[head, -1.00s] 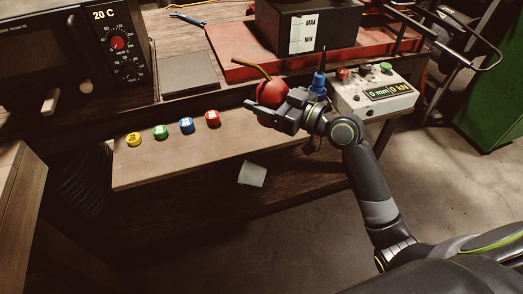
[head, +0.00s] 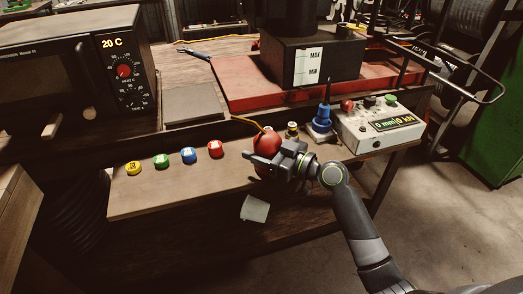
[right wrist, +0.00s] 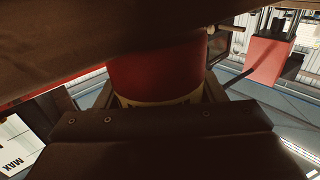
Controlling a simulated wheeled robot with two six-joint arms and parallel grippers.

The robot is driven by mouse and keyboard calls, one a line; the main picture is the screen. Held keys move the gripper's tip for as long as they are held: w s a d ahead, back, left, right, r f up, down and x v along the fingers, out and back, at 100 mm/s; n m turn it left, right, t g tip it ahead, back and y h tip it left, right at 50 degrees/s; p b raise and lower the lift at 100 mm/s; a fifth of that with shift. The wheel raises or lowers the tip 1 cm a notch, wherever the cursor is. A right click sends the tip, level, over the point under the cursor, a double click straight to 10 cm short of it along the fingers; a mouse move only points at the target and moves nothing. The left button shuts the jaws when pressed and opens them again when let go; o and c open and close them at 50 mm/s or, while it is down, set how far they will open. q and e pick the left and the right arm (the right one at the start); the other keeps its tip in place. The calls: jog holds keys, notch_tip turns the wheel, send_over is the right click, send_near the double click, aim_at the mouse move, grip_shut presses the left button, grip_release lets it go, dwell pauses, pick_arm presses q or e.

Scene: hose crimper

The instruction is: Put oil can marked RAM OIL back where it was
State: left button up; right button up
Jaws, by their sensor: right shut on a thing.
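A red oil can (head: 268,142) with a thin yellow spout is in my right gripper (head: 262,161), at the front shelf of the workbench. In the right wrist view the red can (right wrist: 155,75) stands between the jaws, with a pale yellow label band low on it; its lettering cannot be read. My right gripper is shut on the can. The can's lower part is hidden by the gripper in the head view, so I cannot tell whether it touches the shelf (head: 150,200). My left gripper is not in view.
Behind the can stand a small yellow-labelled bottle (head: 292,130) and a blue oiler (head: 322,119) with a dark spout. A control box (head: 378,127) is at right. Coloured buttons (head: 189,155) line the shelf to the left.

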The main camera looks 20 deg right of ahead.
jog(key=shift+f, duration=0.2)
jog(key=shift+f, duration=0.15)
jog(key=o, duration=1.3)
